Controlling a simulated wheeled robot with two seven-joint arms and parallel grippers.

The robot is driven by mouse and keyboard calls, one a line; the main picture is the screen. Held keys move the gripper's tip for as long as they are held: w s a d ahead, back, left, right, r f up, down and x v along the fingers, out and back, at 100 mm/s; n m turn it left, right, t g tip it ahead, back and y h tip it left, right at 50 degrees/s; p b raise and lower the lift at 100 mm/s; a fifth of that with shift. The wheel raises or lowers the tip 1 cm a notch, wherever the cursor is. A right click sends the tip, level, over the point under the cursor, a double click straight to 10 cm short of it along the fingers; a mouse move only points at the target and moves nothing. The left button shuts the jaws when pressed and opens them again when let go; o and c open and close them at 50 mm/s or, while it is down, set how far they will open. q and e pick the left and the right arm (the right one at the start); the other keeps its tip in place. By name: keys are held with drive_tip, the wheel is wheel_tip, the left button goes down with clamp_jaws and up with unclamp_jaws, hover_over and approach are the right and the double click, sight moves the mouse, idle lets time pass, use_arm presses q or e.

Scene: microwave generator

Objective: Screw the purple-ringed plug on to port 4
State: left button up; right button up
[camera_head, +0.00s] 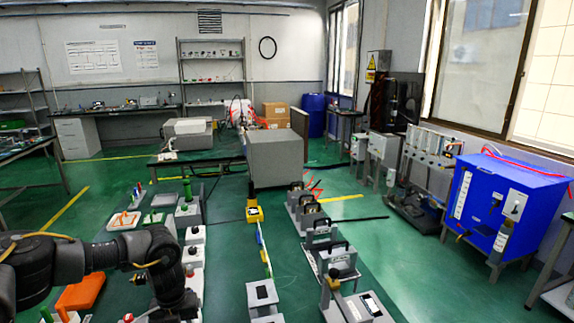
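I cannot make out a purple-ringed plug or a port marked 4 in this view. A blue cabinet (507,207) with pale front panels and small dark fittings stands at the right by the windows; its fittings are too small to read. My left arm comes in from the left and bends down toward the bottom edge, where its gripper is out of the picture. My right arm and gripper are not in view.
Grey blocks with dark handles (335,262) stand in a row at centre right. White fixtures and an orange tray (80,292) lie near my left arm. A grey cabinet (275,160) stands further back. Green floor (410,262) is open before the blue cabinet.

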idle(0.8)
use_arm(q)
drive_tip(key=shift+c, duration=0.4)
clamp_jaws()
drive_tip(key=shift+r+p, duration=0.15)
drive_tip(key=shift+p, duration=0.15)
drive_tip(key=shift+r+p, duration=2.2)
drive_tip(key=shift+r, duration=0.7)
